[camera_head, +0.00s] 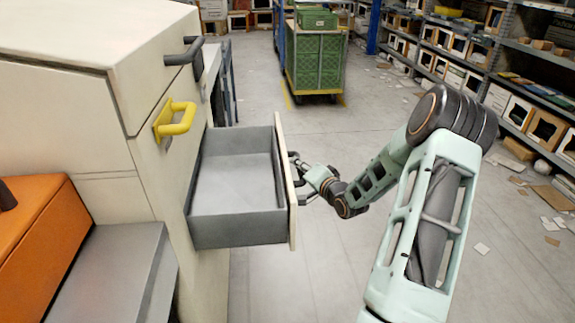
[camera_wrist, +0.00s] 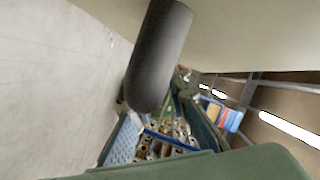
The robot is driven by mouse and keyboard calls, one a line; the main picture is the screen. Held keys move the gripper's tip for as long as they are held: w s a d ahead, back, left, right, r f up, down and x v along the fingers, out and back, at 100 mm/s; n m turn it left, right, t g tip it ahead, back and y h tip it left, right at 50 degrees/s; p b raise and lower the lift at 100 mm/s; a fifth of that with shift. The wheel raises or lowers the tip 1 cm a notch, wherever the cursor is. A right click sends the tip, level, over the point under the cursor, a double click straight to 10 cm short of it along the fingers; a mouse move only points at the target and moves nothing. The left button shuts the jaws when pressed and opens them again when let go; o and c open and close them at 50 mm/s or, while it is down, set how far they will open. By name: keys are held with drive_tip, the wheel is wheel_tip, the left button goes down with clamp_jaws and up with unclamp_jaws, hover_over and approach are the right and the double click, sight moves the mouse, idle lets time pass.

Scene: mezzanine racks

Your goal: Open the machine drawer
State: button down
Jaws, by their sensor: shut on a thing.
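The machine drawer (camera_head: 232,185) is pulled well out of the cream machine cabinet (camera_head: 150,120). Its grey inside is empty, and its cream front panel (camera_head: 285,185) faces right. My gripper (camera_head: 303,180) is at the outer side of that panel, shut on the dark drawer handle (camera_head: 294,160). The panel edge hides part of the handle and the fingers. In the wrist view a dark rounded bar (camera_wrist: 158,55), which looks like the handle, stands close to the lens against a cream surface.
A yellow handle (camera_head: 175,119) and a dark handle (camera_head: 185,52) stick out of the cabinet above the drawer. A cart with green crates (camera_head: 318,62) stands behind. Loaded shelves (camera_head: 500,70) line the right. The floor right of the drawer is mostly clear, with scattered papers.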

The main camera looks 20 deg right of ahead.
drive_tip(key=shift+d, duration=0.1)
drive_tip(key=c, duration=1.8)
unclamp_jaws()
drive_tip(key=shift+c, duration=0.2)
drive_tip(key=v, duration=1.2)
drive_tip(key=shift+d, duration=0.1)
